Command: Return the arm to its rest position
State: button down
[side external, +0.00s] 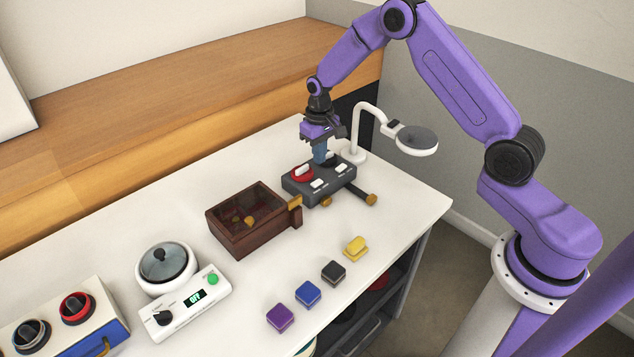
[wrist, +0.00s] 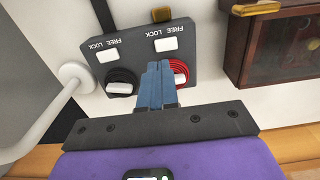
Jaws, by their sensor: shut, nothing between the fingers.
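My gripper (side external: 320,157) is shut and empty, pointing down over the dark grey control box (side external: 328,187) at the back of the white table. In the wrist view the blue-grey fingers of my gripper (wrist: 159,68) are pressed together, between the red knob (wrist: 179,73) and the black knob (wrist: 120,82) of the box. The box also shows the words FREE and LOCK beside two white switches (wrist: 166,45). I cannot tell whether the fingertips touch the box. My arm reaches in from the right, bent high above the table.
A white lamp-like stand (side external: 415,140) rises close to the right of my gripper. A dark wooden box (side external: 236,243) with a glassy lid is at left. Small blocks, including a yellow one (side external: 355,247), line the front; a white cooker (side external: 186,303) stands farther left.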

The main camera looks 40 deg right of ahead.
jog(key=shift+r, duration=0.15)
jog(key=s+a+r+n, duration=0.3)
jog(key=s+a+r, duration=0.3)
jog(key=s, duration=0.2)
jog(key=s+a+r+n, duration=0.3)
jog(key=s+a+r, duration=0.35)
jog(key=s, duration=0.25)
jog(key=s+d+r+n, duration=0.2)
jog(key=s+n, duration=0.1)
jog(key=s, duration=0.8)
jog(key=s+d+r+n, duration=0.2)
jog(key=s+d+n, duration=0.1)
jog(key=s, duration=0.8)
jog(key=shift+s+r+n, duration=0.3)
jog(key=shift+s, duration=0.05)
jog(key=shift+d, duration=0.1)
